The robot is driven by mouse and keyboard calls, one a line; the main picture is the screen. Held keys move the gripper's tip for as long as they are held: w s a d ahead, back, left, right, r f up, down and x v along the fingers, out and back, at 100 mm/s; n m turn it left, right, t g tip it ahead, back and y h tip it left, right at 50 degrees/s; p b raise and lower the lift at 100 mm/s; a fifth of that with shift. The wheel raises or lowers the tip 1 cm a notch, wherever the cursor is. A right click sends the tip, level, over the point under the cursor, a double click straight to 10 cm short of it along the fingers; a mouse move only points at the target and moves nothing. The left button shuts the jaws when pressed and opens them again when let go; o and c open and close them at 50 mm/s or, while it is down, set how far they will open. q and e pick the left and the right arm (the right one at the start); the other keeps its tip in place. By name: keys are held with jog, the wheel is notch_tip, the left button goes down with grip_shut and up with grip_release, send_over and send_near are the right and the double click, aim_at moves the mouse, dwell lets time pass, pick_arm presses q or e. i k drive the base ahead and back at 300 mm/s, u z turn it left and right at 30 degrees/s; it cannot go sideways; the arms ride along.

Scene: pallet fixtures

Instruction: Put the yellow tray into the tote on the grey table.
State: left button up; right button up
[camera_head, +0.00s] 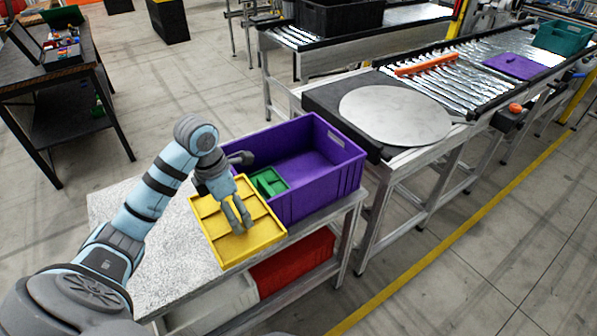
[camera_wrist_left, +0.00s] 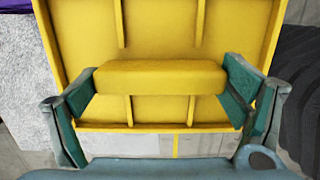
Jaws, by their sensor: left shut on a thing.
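The yellow tray (camera_head: 240,243) is in my left gripper (camera_head: 242,222), at the front of the grey table (camera_head: 172,262). In the left wrist view the gripper (camera_wrist_left: 165,90) has a finger at each end of a raised yellow block (camera_wrist_left: 160,77) in the middle of the tray (camera_wrist_left: 225,25). The gripper is shut on that block. The purple tote (camera_head: 318,190) stands on the grey table just behind and to the right of the tray. A green item (camera_head: 269,181) lies inside the tote at its left. I cannot tell whether the tray touches the table. My right gripper is not in view.
A red bin (camera_head: 292,268) and a whitish bin (camera_head: 215,308) sit below the table top. A conveyor with a round metal plate (camera_head: 395,115) stands to the right. The table's left part is clear. A black workbench (camera_head: 55,75) stands far left.

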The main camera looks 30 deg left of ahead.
aim_at(313, 174)
jog(key=i, duration=1.4)
jog(key=u, duration=0.25)
